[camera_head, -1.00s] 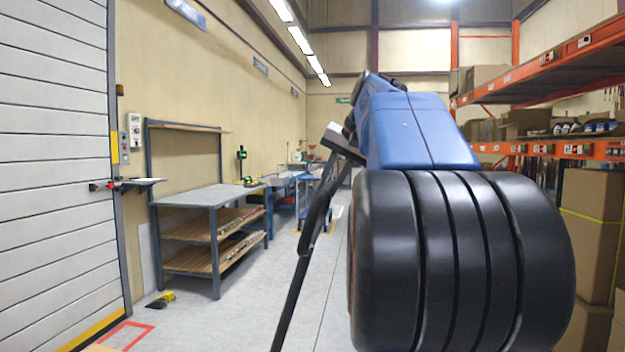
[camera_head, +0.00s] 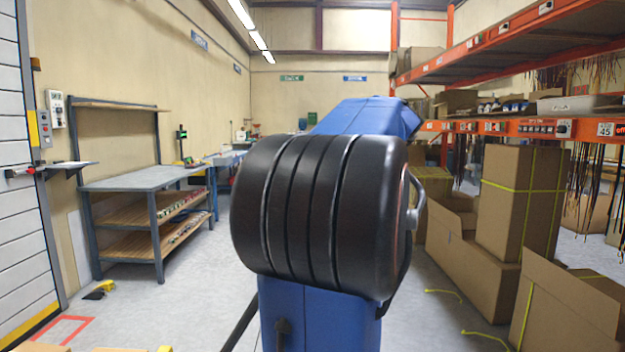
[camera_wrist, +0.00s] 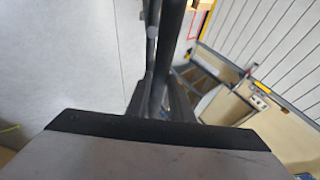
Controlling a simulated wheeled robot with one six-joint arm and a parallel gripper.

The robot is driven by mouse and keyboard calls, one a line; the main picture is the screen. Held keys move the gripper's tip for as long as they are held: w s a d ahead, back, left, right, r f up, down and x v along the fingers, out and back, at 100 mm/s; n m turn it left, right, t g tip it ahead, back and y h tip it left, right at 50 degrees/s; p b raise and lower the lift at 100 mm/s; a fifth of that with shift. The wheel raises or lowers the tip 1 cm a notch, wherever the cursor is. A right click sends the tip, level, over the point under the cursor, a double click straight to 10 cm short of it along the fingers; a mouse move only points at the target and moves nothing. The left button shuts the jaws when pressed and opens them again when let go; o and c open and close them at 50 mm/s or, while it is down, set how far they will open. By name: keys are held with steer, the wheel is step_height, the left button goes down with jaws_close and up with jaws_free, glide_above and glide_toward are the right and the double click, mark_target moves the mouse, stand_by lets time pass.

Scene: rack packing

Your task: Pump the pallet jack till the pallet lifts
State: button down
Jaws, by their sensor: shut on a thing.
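The pallet jack's handle is a dark bar (camera_wrist: 170,45) in the wrist view, running down from the top edge to my gripper (camera_wrist: 160,105). My gripper is shut on this bar; its fingertips are dark and hard to tell apart from it. In the head view my own arm fills the middle and hides my gripper. A short slanted piece of a dark bar (camera_head: 240,325) shows at the bottom, left of my arm. The jack's body and forks are not visible. I cannot make out the pallet or its height; only tan edges show at the bottom left.
A grey workbench (camera_head: 145,179) with wooden shelves stands at the left, beside a white roller door (camera_head: 20,200). Cardboard boxes (camera_head: 505,200) and orange racking (camera_head: 540,128) line the right. A red floor outline (camera_head: 55,332) lies at lower left. Grey floor is open between bench and arm.

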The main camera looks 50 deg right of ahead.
steer(key=s+d+f+t+y, duration=0.1)
steer(key=s+d+f+t, duration=0.1)
steer(key=s+d+f, duration=0.9)
steer(key=shift+s+d+f+m+t, duration=0.3)
steer(key=shift+s+f+m, duration=0.1)
steer(key=shift+s+f, duration=1.45)
steer(key=shift+s+r, duration=0.1)
steer(key=shift+s, duration=0.05)
steer(key=c, duration=1.6)
jaws_free()
steer(key=shift+o, duration=0.2)
steer(key=v, duration=1.7)
steer(key=shift+s+d, duration=0.15)
steer(key=shift+d, duration=0.1)
